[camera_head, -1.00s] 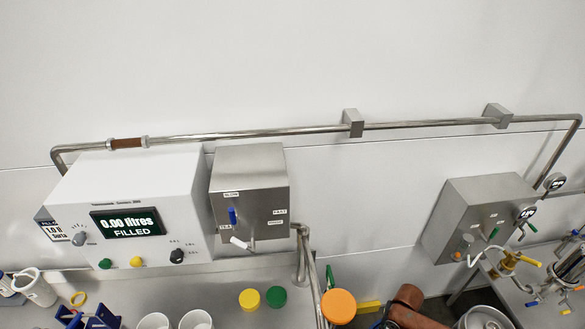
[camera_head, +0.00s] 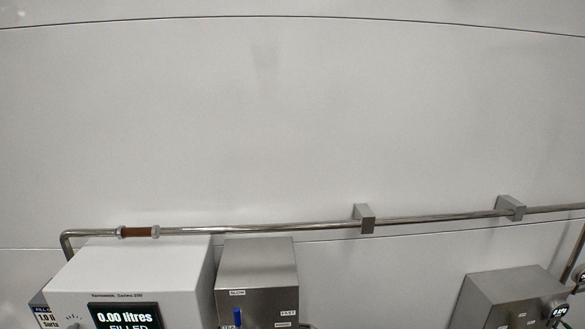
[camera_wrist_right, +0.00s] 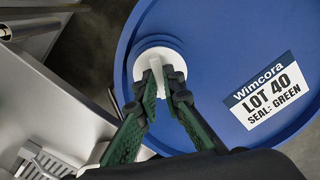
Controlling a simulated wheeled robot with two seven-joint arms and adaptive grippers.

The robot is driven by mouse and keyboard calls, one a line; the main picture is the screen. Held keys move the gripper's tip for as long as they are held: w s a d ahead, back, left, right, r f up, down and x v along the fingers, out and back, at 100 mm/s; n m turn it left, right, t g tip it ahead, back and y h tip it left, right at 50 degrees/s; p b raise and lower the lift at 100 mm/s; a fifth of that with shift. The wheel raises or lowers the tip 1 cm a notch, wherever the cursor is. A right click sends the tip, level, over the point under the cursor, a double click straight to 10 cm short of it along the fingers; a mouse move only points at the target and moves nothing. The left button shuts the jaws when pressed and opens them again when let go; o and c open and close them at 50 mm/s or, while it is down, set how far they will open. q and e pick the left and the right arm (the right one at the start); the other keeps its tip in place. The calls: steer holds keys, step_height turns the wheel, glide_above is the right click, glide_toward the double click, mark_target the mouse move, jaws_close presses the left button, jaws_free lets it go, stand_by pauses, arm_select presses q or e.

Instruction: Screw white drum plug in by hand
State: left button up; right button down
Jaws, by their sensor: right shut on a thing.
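The white drum plug (camera_wrist_right: 150,62) shows in the right wrist view, sitting at the round opening in the top of the blue drum (camera_wrist_right: 215,35). My right gripper (camera_wrist_right: 162,84) has green fingers with dark tips, shut on the plug's raised white grip. How deep the plug sits in the opening cannot be told. The drum and both grippers are outside the head view. My left gripper is in neither view.
A label (camera_wrist_right: 264,92) on the drum reads "Wimcora LOT 40 SEAL: GREEN". Metal surfaces (camera_wrist_right: 40,90) and a slotted grate (camera_wrist_right: 45,162) lie left of the drum. The head view shows a wall, a pipe (camera_head: 290,225), a filler reading 0.00 litres (camera_head: 125,312) and steel boxes (camera_head: 258,275).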

steer(key=shift+r+m+p, duration=0.2)
steer(key=shift+m+p, duration=0.9)
steer(key=shift+p, duration=0.05)
steer(key=shift+f+m+p, duration=0.15)
steer(key=shift+m+p, duration=0.2)
steer(key=shift+m, duration=0.15)
steer(key=shift+f, duration=0.1)
steer(key=shift+r+m+p, duration=0.2)
steer(key=shift+m+p, duration=0.9)
steer(key=shift+m, duration=0.1)
steer(key=shift+f+m+p, duration=0.1)
steer(key=shift+m+p, duration=0.25)
steer(key=shift+m, duration=0.25)
steer(key=shift+f, duration=0.1)
